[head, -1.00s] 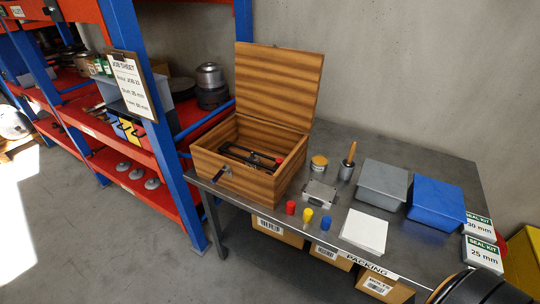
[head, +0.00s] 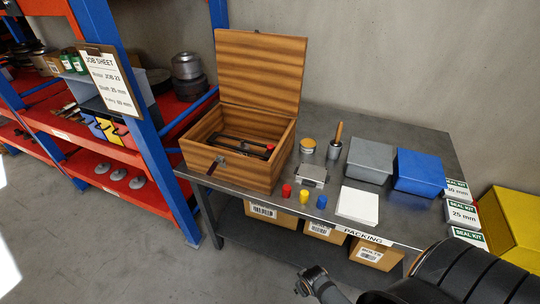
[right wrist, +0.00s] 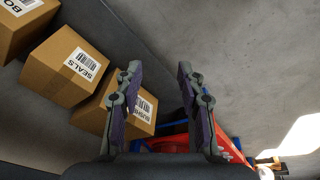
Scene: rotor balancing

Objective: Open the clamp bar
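A wooden box (head: 229,176) stands on the left part of the metal table, its lid (head: 262,70) raised and leaning back. Inside it a dark bar, seemingly the clamp bar (head: 243,146), lies across the box with a red end piece (head: 270,147) at the right. Whether the bar is fastened is too small to tell. My right gripper (right wrist: 158,72) is open and empty in the right wrist view, facing cartons under the table, away from the box. My left gripper is not in view.
Red, yellow and blue caps (head: 303,196), a metal block (head: 312,174), a tin (head: 307,146) and a brush pot (head: 334,150) stand right of the box. Grey (head: 369,160) and blue (head: 419,172) bins are farther right. Shelving (head: 150,165) is close on the left.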

